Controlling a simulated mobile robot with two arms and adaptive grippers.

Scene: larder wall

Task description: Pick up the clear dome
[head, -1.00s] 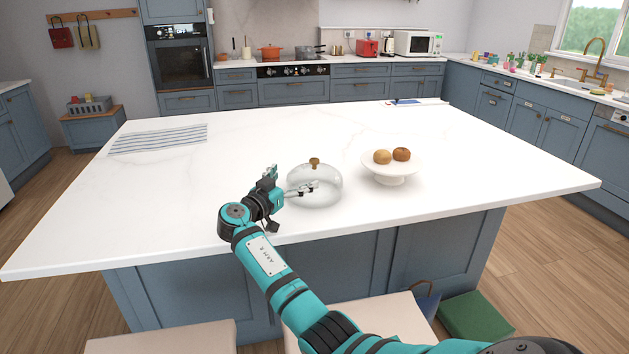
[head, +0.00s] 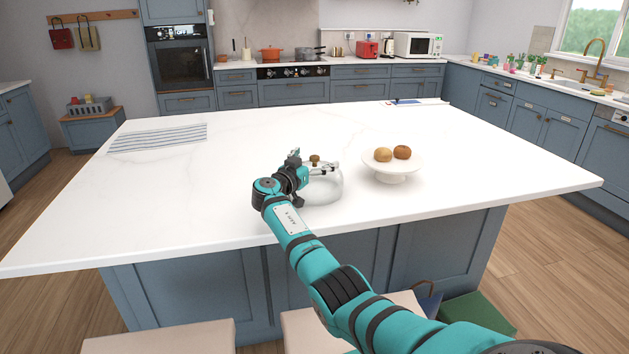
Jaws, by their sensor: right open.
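The clear dome (head: 325,187) stands on the white island top. Its brown knob (head: 315,160) shows at the top, and the left part of the dome is hidden behind my right arm. My right gripper (head: 330,169) is open, pointing right. Its fingers overlap the upper part of the dome in the picture, just below and right of the knob. I cannot tell whether they touch the glass. My left gripper is not in view.
A white cake stand (head: 392,172) with two buns (head: 383,155) stands close to the right of the dome. A striped cloth (head: 158,138) lies at the back left of the island (head: 240,150). Pale stools (head: 160,337) stand at the front edge.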

